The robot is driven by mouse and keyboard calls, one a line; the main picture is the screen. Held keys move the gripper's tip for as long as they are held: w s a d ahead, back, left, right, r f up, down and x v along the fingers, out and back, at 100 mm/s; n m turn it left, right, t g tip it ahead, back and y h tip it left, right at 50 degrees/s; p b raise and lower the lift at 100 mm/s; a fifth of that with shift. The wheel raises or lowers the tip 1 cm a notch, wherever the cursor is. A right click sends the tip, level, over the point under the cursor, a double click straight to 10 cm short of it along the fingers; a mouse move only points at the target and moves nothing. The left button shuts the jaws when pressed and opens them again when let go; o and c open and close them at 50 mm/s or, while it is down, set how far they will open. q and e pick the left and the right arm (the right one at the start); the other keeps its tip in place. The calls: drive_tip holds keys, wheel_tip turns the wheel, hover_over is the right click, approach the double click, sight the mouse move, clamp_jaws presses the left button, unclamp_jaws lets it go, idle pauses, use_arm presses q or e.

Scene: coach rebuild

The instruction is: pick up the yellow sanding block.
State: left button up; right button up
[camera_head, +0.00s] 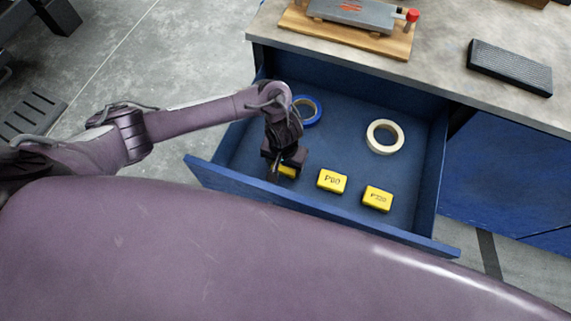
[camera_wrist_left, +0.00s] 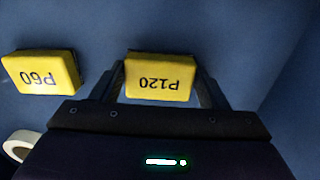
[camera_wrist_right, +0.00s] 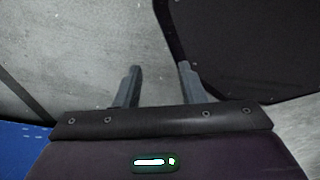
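Three yellow sanding blocks lie in a row near the front of the open blue drawer. The P120 block (camera_head: 288,172) is partly hidden under my left gripper (camera_head: 274,176). In the left wrist view the P120 block (camera_wrist_left: 160,78) sits between the two spread fingers of my left gripper (camera_wrist_left: 160,82); I cannot tell whether they touch it. The block reading P60 (camera_wrist_left: 42,72) is beside it, and also shows in the head view (camera_head: 331,181). The P220 block (camera_head: 377,198) is farther right. My right gripper (camera_wrist_right: 158,84) is open and empty, away from the drawer.
The drawer's front wall (camera_head: 215,178) stands close to the left gripper. A blue tape roll (camera_head: 314,107) and a cream tape roll (camera_head: 398,138) lie behind the blocks. The worktop above holds a wooden board (camera_head: 390,46) with a tool and a dark block (camera_head: 509,67).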

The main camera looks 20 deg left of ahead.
sight(284, 167)
use_arm(q)
drive_tip(key=c, duration=0.4)
drive_tip(key=shift+o, duration=0.2)
drive_tip(key=shift+r+p, duration=0.3)
drive_tip(key=shift+r, duration=0.4)
wheel_tip(284, 167, up, 19)
drive_tip(key=p, duration=1)
drive_tip(key=shift+f, duration=0.2)
use_arm(e)
wheel_tip(284, 167, up, 11)
drive_tip(key=shift+a, duration=0.15)
